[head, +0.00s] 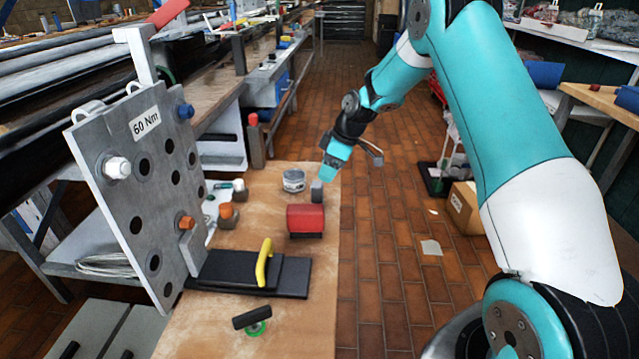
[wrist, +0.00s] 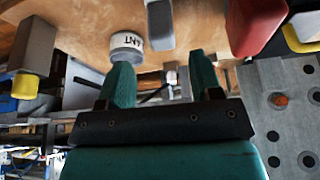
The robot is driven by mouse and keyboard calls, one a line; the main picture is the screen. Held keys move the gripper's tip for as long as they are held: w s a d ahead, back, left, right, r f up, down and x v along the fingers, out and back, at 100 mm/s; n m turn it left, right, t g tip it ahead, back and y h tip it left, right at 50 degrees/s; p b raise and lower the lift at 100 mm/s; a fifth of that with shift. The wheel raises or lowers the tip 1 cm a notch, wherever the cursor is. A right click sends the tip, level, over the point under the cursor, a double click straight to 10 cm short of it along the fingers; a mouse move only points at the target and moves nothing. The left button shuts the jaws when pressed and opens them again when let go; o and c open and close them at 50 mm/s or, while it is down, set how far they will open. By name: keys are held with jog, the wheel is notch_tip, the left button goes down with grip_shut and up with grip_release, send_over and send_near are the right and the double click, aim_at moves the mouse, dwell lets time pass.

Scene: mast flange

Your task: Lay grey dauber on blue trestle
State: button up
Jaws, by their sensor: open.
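My gripper (head: 329,174) hangs over the far right edge of the wooden bench. In the wrist view its two teal fingers (wrist: 162,78) are spread with nothing held between them. A small grey block (head: 317,190), which may be the grey dauber, stands on the bench just below the gripper. It also shows in the wrist view as a grey block (wrist: 160,25) beyond the fingertips, apart from them. I cannot make out a blue trestle in either view.
A labelled tin (head: 293,181) stands left of the grey block, and a red block (head: 306,220) stands nearer. A black plate (head: 290,278) with a yellow handle (head: 264,262) lies nearer still. An upright grey flange plate (head: 118,210) with bolts stands at left.

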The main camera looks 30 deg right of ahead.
jog(key=v, duration=0.9)
jog(key=s+a+r+m+g, duration=0.1)
jog(key=s+a+r, duration=0.3)
jog(key=s+a, duration=0.3)
jog(key=s+a+r, duration=0.4)
jog(key=a, duration=0.5)
jog(key=s+a+r+m+g, duration=0.1)
jog(key=s+a, duration=0.4)
jog(key=s, duration=0.7)
jog(key=s+a+m+g, duration=0.1)
jog(key=s+a, duration=0.3)
jog(key=s, duration=0.8)
notch_tip(320, 180, up, 13)
jog(key=p, duration=1.3)
jog(key=shift+w+a+y+p, duration=0.15)
jog(key=shift+a+y+p, duration=0.1)
jog(key=shift+y+p, duration=0.1)
